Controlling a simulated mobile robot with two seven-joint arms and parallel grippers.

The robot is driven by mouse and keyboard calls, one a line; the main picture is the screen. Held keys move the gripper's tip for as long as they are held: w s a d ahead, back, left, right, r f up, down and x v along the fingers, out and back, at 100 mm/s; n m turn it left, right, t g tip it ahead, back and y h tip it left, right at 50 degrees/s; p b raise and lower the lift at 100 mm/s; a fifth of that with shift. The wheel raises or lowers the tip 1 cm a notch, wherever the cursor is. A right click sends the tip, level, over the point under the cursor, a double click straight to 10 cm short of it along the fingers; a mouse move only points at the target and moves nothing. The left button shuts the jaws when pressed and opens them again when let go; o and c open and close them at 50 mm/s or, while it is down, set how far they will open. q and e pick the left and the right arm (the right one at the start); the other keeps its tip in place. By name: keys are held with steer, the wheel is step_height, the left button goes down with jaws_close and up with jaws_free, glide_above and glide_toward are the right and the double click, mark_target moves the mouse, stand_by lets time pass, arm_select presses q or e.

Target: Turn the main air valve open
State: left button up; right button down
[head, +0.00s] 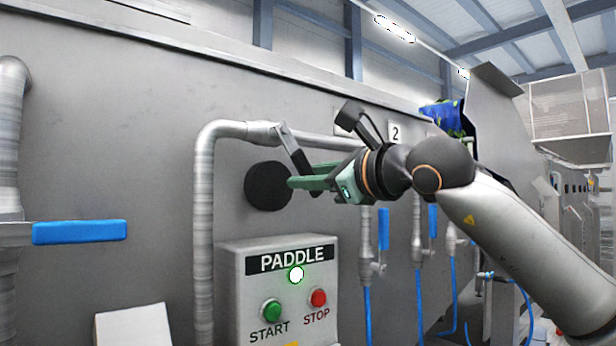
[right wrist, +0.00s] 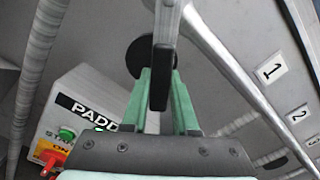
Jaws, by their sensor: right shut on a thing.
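The lever valve (head: 277,131) sits on the grey pipe just left of and above my right gripper, and I take it as the main air valve. Its grey lever (head: 294,152) slants down from the pipe, away from the pipe's line. My right gripper (head: 294,183) has its green fingers shut on the lever's dark lower end. In the right wrist view, the lever's black grip (right wrist: 159,82) passes between the green fingers of the right gripper (right wrist: 160,76). The fingers partly hide the lever's end in the head view. My left gripper is not in view.
A black disc (head: 266,187) on the wall is behind the fingertips. The PADDLE box (head: 250,285), with START and STOP buttons, stands below. A blue-handled valve (head: 80,232) is at far left. Blue-handled valves and hoses (head: 383,229) line the wall to the right.

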steer(key=c, duration=0.7)
jaws_free()
steer(key=shift+s+d, duration=0.1)
steer(key=shift+b+v, duration=2.25)
steer(key=shift+v, duration=3.9)
steer(key=shift+r, duration=0.1)
